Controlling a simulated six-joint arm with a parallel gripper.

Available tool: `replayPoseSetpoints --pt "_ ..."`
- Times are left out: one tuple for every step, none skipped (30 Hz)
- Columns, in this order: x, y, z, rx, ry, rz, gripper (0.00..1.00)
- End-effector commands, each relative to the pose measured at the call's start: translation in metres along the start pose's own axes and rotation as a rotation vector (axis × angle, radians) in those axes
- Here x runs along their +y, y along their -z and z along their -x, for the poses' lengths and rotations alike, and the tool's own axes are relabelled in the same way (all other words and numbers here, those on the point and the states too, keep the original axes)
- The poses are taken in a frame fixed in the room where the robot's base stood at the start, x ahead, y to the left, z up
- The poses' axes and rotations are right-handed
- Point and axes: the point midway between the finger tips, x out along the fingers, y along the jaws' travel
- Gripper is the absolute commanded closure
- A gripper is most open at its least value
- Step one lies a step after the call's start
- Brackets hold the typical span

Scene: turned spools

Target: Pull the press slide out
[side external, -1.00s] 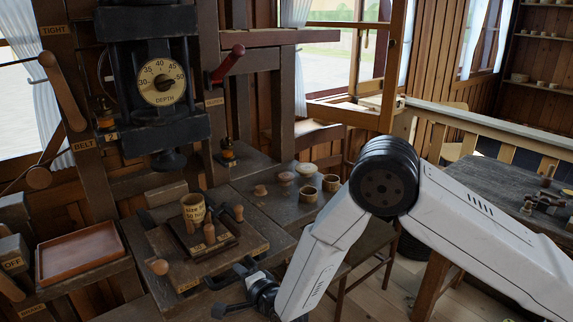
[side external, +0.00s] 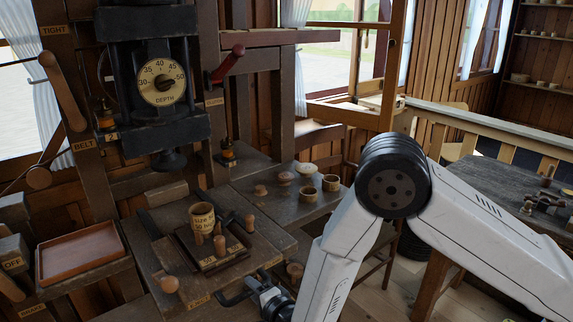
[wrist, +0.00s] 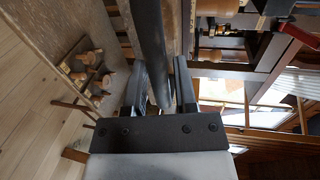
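The press slide (side external: 184,270) is a wooden board on the bench below the press head (side external: 155,132). It carries a dark plate with a cup-like spool (side external: 202,216) marked with a size and small wooden pegs. The slide's front end sits out past the bench edge. My gripper (side external: 243,290) is at the slide's front, low in the picture. In the wrist view, my gripper's fingers (wrist: 158,80) stand on both sides of a dark bar (wrist: 150,35), which looks like the slide's handle. The far ends of the fingers are partly hidden.
An orange-brown tray (side external: 80,254) stands at the left. Small cups and a spool sit on the bench to the right (side external: 306,208). A red-handled lever (side external: 229,63) and a depth dial (side external: 161,85) are above. Open floor lies at the lower right.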

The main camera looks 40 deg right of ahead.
Motion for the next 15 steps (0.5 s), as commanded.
replayPoseSetpoints --pt "0.000 0.000 0.000 0.000 0.000 0.000 0.65" --pt "0.000 0.000 0.000 0.001 0.000 0.000 0.65" --pt "0.000 0.000 0.000 0.001 0.000 0.000 0.65" --pt "0.000 0.000 0.000 0.001 0.000 0.000 0.65" --pt "0.000 0.000 0.000 0.001 0.000 0.000 0.65" --pt "0.000 0.000 0.000 0.001 0.000 0.000 0.65" --pt "0.000 0.000 0.001 0.001 0.000 0.000 0.65" --pt "0.000 0.000 0.001 0.001 0.000 0.000 0.65" --pt "0.000 0.000 0.002 0.001 0.000 0.000 0.65" --pt "0.000 0.000 0.003 0.001 0.000 0.000 0.65" --pt "0.000 0.000 0.005 0.001 0.000 0.000 0.65" --pt "0.000 0.000 0.007 0.001 0.000 -0.001 0.65" --pt "0.000 0.000 0.009 0.001 -0.001 0.000 0.65" --pt "0.000 0.000 0.012 0.000 -0.001 0.000 0.65" --pt "0.000 0.000 0.015 -0.001 -0.001 0.000 0.65"
